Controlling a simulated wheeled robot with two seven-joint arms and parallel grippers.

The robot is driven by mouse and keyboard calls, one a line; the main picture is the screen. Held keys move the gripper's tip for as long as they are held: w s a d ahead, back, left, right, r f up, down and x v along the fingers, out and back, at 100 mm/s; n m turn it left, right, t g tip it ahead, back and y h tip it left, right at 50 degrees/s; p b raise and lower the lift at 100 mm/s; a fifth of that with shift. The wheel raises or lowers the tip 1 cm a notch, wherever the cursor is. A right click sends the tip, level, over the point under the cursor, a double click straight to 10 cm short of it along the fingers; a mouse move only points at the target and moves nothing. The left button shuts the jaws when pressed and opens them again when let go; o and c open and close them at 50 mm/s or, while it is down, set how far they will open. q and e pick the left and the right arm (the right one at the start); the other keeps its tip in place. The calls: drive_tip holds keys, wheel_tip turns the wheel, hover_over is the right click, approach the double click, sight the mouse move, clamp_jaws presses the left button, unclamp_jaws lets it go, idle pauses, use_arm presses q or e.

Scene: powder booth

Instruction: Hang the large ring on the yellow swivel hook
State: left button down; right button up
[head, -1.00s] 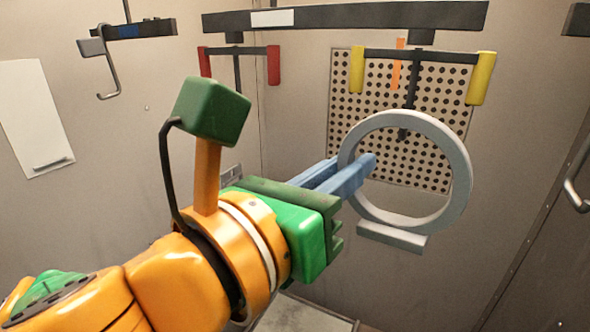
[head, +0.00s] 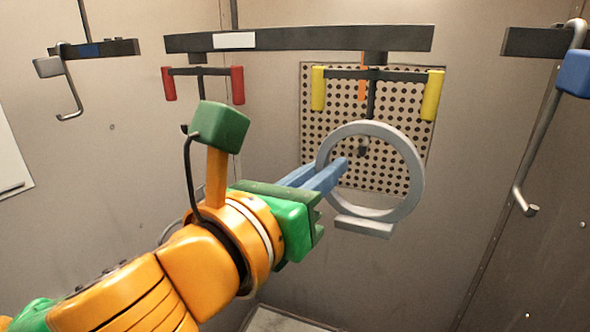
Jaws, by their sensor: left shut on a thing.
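The large ring (head: 414,182) is a grey upright hoop with a flat block at its bottom. My left gripper (head: 334,174) is shut on the ring's left side with its blue fingers and holds it in the air. The yellow swivel hook (head: 371,97) hangs from the overhead bar, with a yellow grip at each end of its crossbar. The ring's top passes in front of the hook's dark stem, and the hook's lower end shows through the ring's opening. I cannot tell the depth gap between them. My right gripper is not in view.
A red-ended swivel hook (head: 202,72) hangs on the same overhead bar (head: 300,39), to the left. A grey hook (head: 70,90) hangs at far left, and a long hook with a blue block (head: 574,74) at right. A perforated panel (head: 316,140) is behind the ring.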

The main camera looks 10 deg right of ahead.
use_arm(q)
drive_tip(key=shift+p+x, duration=0.35)
drive_tip(key=shift+x, duration=0.6)
drive_tip(key=shift+w, duration=0.45)
drive_tip(key=shift+f, duration=0.1)
drive_tip(key=shift+f+b, duration=0.45)
drive_tip(key=shift+f, duration=0.15)
drive_tip(key=c, duration=0.8)
unclamp_jaws()
drive_tip(key=shift+s, duration=0.1)
